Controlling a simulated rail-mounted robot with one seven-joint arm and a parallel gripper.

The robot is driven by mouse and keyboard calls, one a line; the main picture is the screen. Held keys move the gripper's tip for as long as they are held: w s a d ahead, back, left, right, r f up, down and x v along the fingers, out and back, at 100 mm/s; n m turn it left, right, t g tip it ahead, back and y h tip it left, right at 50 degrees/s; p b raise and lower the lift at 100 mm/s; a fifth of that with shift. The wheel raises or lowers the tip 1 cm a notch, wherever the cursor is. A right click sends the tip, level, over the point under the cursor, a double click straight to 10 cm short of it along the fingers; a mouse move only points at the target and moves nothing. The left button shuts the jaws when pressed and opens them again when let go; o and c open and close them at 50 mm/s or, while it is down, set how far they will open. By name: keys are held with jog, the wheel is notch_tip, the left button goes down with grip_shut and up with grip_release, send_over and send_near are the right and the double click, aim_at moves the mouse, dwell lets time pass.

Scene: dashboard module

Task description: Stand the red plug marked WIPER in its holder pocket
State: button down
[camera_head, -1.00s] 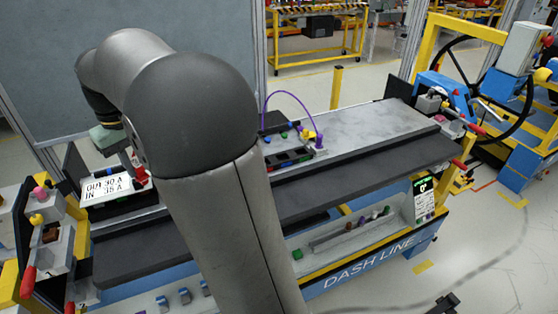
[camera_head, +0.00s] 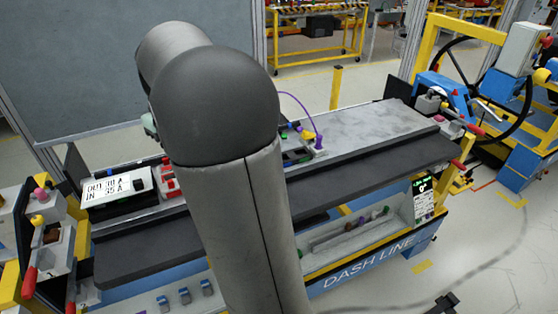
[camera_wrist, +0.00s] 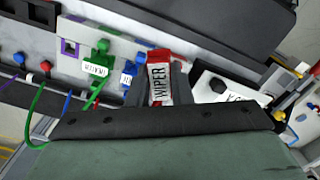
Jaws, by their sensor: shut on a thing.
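In the wrist view the red plug (camera_wrist: 159,82), with a white label reading WIPER, sits between the fingers of my gripper (camera_wrist: 157,92). The gripper is shut on it. The plug is at the right end of a light holder strip (camera_wrist: 115,33), in line with a green plug (camera_wrist: 98,62) and a blue plug (camera_wrist: 130,72) with white labels. I cannot tell whether its lower end is inside a pocket or above it. A purple-edged pocket (camera_wrist: 69,47) shows at the left. In the head view my arm hides the gripper and the plug.
A white labelled piece (camera_wrist: 225,92) lies right of the gripper in the wrist view. Green and blue wires run at left. A purple cable (camera_head: 303,106) arches behind my arm.

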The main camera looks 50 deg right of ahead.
jog(key=s+d+p, duration=0.2)
jog(key=s+d, duration=0.1)
jog(key=d, duration=0.7)
jog(key=s+d+p, duration=0.2)
jog(key=s+d, duration=0.1)
jog(key=d, duration=0.8)
jog(key=shift+s+p, duration=0.3)
